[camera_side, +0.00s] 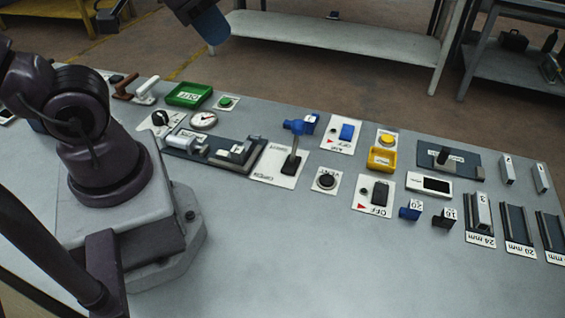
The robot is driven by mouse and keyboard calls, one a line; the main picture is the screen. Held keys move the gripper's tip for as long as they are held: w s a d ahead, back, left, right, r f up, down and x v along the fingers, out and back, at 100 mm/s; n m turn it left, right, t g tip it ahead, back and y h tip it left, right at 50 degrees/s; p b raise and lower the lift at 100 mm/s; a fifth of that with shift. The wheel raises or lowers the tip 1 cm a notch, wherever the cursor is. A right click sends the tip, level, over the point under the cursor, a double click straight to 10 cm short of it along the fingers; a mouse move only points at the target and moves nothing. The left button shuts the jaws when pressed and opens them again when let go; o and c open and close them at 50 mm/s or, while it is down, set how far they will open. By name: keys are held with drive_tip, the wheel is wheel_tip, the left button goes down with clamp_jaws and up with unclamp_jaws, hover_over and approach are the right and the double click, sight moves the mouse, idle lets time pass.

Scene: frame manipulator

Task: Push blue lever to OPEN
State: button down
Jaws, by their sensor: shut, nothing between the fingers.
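The blue lever (297,127) stands near the middle of the panel in the side view. It has a blue handle on a grey stem, rising from a dark slot in a white plate (266,173). The handle is upright or slightly tilted toward the far right. The plate carries small lettering near two of its edges, too small to read surely, so I cannot tell which end is OPEN. My gripper's fingers are not visible. Dark parts hang at the top edge, cut off by the frame, well apart from the lever.
A grey rail fixture (215,150) lies just left of the lever. The front of the grey table (330,260) is clear.

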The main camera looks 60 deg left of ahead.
drive_tip(key=n+g+h, duration=0.5)
drive_tip(key=g+h, duration=0.1)
drive_tip(key=h, duration=0.4)
hover_over(296, 141)
drive_tip(key=s+a, duration=0.2)
drive_tip(key=s, duration=0.3)
wheel_tip(296, 141, down, 12)
drive_tip(key=a+f+n+t+h, duration=0.1)
drive_tip(key=a+f+n+t, duration=0.1)
drive_tip(key=a+f+t, duration=0.2)
drive_tip(key=a+f+n+t+h, duration=0.2)
drive_tip(key=a+f+n+t, duration=0.1)
drive_tip(key=f, duration=0.5)
drive_tip(key=a+f+n+t+h, duration=0.2)
drive_tip(key=a+f+t, duration=0.2)
drive_tip(key=a+f, duration=0.1)
drive_tip(key=shift+s+f+n+t, duration=0.15)
drive_tip(key=shift+f+n+t, duration=0.15)
drive_tip(key=shift+f+t, duration=0.15)
drive_tip(key=x, duration=1)
drive_tip(key=shift+f, duration=0.1)
drive_tip(key=shift+s, duration=0.1)
drive_tip(key=shift+s+d+r, duration=0.15)
drive_tip(key=shift+d+r, duration=0.05)
